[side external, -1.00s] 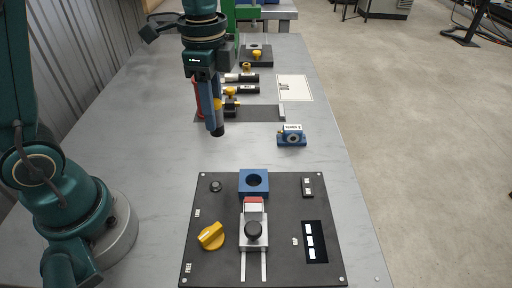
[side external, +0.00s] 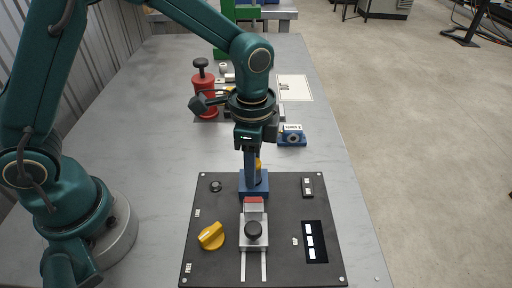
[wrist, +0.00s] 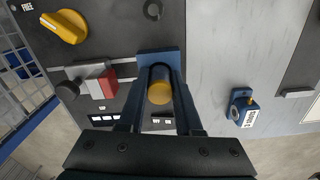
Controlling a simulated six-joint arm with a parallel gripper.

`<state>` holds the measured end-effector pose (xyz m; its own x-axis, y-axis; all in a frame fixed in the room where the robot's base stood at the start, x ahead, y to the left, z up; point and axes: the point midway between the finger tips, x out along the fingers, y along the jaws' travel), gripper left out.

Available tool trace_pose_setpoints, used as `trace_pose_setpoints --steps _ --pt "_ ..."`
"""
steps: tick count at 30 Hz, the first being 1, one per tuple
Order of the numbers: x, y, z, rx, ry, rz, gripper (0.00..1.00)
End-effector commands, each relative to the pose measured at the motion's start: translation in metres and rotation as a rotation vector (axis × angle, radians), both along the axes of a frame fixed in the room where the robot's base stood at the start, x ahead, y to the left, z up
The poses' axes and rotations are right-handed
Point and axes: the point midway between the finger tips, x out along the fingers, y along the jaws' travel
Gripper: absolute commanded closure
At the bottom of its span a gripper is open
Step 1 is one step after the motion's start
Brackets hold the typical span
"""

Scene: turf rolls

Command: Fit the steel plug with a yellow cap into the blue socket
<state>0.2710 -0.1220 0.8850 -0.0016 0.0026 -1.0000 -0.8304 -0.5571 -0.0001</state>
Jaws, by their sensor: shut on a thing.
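My gripper (side external: 252,178) points straight down over the blue socket (side external: 262,190) at the far edge of the black panel. It is shut on the steel plug, whose yellow cap (side external: 259,163) shows beside the blue finger. In the wrist view, the yellow cap (wrist: 160,94) lies between the two fingers, with the plug's dark body beyond it. The blue socket (wrist: 158,56) shows behind the fingertips there. The plug's lower end is hidden, so I cannot tell whether it has entered the bore.
A sliding clamp with a red block (side external: 254,201) and black knob stands just in front of the socket. A yellow rotary knob (side external: 211,236) is at the panel's left. A blue labelled fixture (side external: 292,136) sits behind to the right. A red cylinder (side external: 204,92) stands behind left.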

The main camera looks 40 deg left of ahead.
Motion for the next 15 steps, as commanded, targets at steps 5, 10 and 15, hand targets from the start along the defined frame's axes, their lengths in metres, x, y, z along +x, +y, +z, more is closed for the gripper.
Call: trace_pose_setpoints --steps 5,10,15 --pt "0.0000 0.0001 -0.0004 0.000 0.000 0.000 1.00" --pt "0.0001 0.0002 -0.0028 0.000 0.000 0.000 0.40" --pt "0.0001 0.0002 -0.0027 0.000 0.000 0.000 0.37"
